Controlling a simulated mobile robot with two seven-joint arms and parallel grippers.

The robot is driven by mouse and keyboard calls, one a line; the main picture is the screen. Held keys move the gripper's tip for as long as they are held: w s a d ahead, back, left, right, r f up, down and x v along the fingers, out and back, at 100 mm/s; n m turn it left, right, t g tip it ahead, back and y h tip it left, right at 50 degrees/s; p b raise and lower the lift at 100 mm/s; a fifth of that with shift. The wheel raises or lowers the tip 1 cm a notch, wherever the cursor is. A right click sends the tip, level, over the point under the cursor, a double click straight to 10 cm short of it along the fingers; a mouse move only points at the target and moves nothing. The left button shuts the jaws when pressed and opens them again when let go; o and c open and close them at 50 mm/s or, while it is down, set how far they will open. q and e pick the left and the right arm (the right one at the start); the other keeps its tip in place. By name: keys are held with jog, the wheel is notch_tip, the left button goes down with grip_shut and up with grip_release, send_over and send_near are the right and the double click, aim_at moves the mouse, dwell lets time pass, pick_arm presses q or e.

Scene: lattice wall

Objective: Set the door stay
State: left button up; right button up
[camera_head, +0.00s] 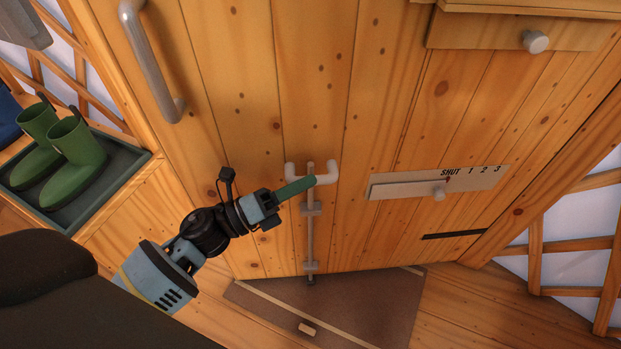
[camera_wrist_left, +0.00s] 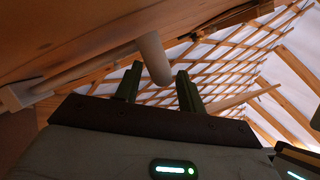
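On the plank door (camera_head: 300,60) a vertical metal rod (camera_head: 310,235) runs through two brackets down to near the floor.
A grey door handle (camera_head: 150,65) is upper left. Green boots (camera_head: 75,160) stand in a tray (camera_head: 120,172) at left.

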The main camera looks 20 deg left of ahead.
pick_arm(q)
jog(key=shift+x, duration=1)
grip_shut()
